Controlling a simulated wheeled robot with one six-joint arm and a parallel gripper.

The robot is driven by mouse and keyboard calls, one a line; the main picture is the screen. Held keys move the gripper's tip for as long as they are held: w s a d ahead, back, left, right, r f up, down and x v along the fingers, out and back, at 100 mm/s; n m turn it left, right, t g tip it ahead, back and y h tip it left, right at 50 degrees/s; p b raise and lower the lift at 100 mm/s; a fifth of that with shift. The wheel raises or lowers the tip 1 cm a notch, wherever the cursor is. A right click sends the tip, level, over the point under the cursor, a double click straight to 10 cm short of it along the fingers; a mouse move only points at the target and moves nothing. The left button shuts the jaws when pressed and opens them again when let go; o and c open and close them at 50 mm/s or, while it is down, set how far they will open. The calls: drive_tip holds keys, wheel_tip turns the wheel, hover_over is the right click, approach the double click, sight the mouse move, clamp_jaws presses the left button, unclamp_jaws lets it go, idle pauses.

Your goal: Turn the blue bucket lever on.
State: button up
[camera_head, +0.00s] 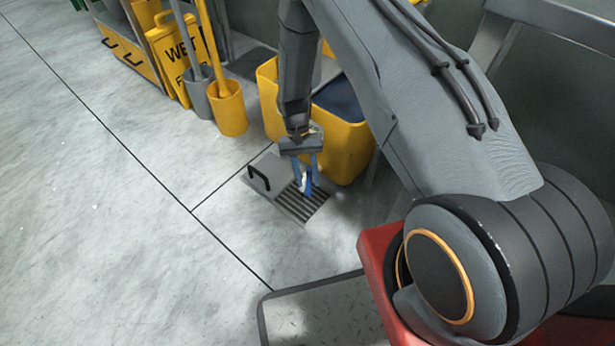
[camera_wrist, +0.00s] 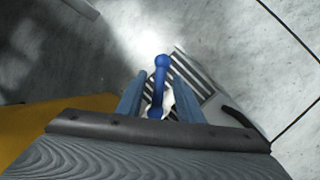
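The blue lever (camera_wrist: 160,78), a short rod with a rounded end, shows in the wrist view between the two fingers of my gripper (camera_wrist: 158,92). Gaps show on both sides of it, so the fingers appear open around it without squeezing it. In the head view my gripper (camera_head: 305,176) points down beside the yellow bucket (camera_head: 343,150), above a floor grate. The lever (camera_head: 308,182) is a small blue piece between the fingertips there. Where the lever joins the bucket is hidden by my arm and gripper.
A floor plate with a slotted grate (camera_head: 301,204) and a black handle (camera_head: 258,178) lies under my gripper. Yellow and grey mop holders (camera_head: 229,112) and a yellow wet-floor sign (camera_head: 172,60) stand at upper left. The floor at left is clear.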

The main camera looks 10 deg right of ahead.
drive_tip(key=shift+r, duration=0.1)
wheel_tip(320, 180, up, 10)
drive_tip(key=p, duration=0.3)
drive_tip(key=shift+p, duration=0.35)
